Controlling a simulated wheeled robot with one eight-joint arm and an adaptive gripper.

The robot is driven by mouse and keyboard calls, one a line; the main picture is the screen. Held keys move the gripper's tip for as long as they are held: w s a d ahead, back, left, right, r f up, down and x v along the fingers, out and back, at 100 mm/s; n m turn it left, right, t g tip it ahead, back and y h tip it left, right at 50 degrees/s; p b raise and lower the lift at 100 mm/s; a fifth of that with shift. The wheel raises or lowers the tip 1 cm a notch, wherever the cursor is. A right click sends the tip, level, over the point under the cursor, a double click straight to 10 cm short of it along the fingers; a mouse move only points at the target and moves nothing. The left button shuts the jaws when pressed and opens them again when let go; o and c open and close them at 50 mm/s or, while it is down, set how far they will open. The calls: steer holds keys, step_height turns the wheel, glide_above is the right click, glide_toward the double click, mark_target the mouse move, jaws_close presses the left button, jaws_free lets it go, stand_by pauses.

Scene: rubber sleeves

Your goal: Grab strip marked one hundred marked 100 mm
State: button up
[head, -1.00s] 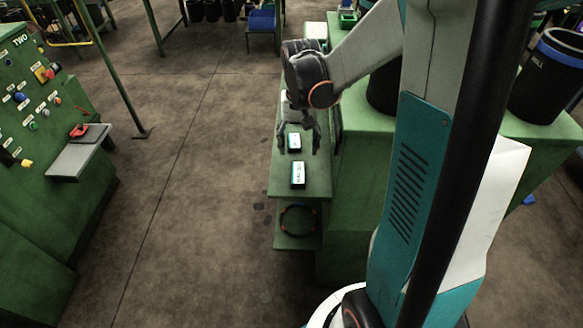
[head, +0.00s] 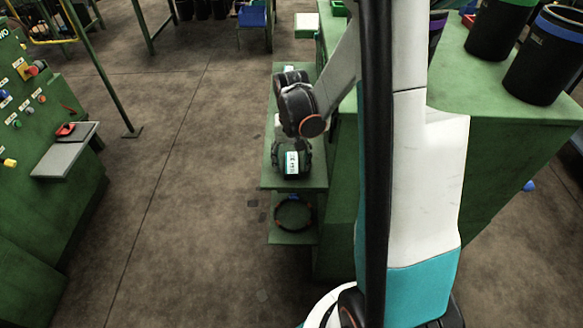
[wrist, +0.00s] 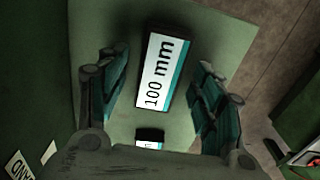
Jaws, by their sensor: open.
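A strip with a white and teal label reading "100 mm" (wrist: 160,72) lies on a green shelf (wrist: 196,25) in the wrist view. In the head view its label (head: 291,164) shows near the shelf's front end. My gripper (wrist: 162,66) is open, with one finger on each side of the strip and visible gaps between. In the head view my gripper (head: 290,155) is over the strip and partly hides it. I cannot tell its exact height above the shelf.
A second labelled strip (wrist: 150,138) is partly hidden by my gripper's body. A dark ring (head: 293,212) lies on the lower shelf. The green workbench (head: 340,205) stands close on the right. Open floor lies to the left, before a control panel (head: 25,100).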

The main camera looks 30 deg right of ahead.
steer(key=c, duration=1.1)
steer(key=shift+o, duration=0.2)
steer(key=shift+r, duration=0.15)
